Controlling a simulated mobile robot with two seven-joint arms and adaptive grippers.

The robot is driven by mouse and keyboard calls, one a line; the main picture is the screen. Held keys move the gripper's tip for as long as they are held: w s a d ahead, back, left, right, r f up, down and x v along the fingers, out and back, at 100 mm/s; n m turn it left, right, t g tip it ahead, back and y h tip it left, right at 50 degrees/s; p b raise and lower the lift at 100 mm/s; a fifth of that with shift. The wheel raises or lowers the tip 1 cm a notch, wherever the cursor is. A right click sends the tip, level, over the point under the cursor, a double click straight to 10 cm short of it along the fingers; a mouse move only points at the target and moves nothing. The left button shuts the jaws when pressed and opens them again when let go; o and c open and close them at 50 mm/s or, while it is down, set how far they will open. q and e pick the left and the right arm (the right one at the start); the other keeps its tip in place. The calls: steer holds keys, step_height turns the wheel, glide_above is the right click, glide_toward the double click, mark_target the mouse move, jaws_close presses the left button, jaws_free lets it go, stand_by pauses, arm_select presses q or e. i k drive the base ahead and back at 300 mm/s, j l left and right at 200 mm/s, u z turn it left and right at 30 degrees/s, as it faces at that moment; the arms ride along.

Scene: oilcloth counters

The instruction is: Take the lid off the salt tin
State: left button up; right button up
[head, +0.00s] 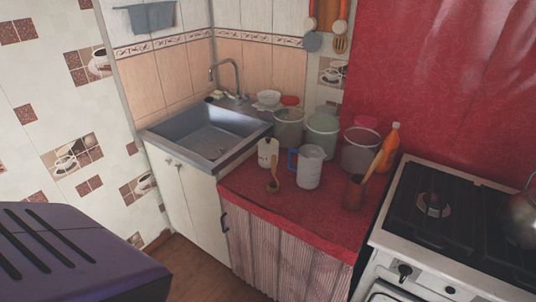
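A small white container (267,152) with a dark spot near its top stands on the red counter (247,191), just right of the sink. It may be the salt tin; no label can be read, and I cannot make out its lid clearly. A larger white vessel (309,168) with a blue handle stands to its right. Neither of my grippers shows in the head view.
A wooden spoon (273,184) is in front of the white container. Several pots, including a pale green one (322,136), stand behind. A brown utensil holder (354,191), an orange bottle (388,148) and the stove (455,225) are to the right. The counter's front is clear.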

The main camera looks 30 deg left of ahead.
mark_target(268, 143)
steer(key=i+j+z, duration=0.1)
steer(key=j+z, duration=0.2)
steer(key=j, duration=0.7)
steer(key=j+z, duration=0.25)
steer(key=j, duration=0.75)
steer(key=k+j+z, duration=0.15)
steer(key=j+z, duration=0.15)
steer(key=j, duration=0.75)
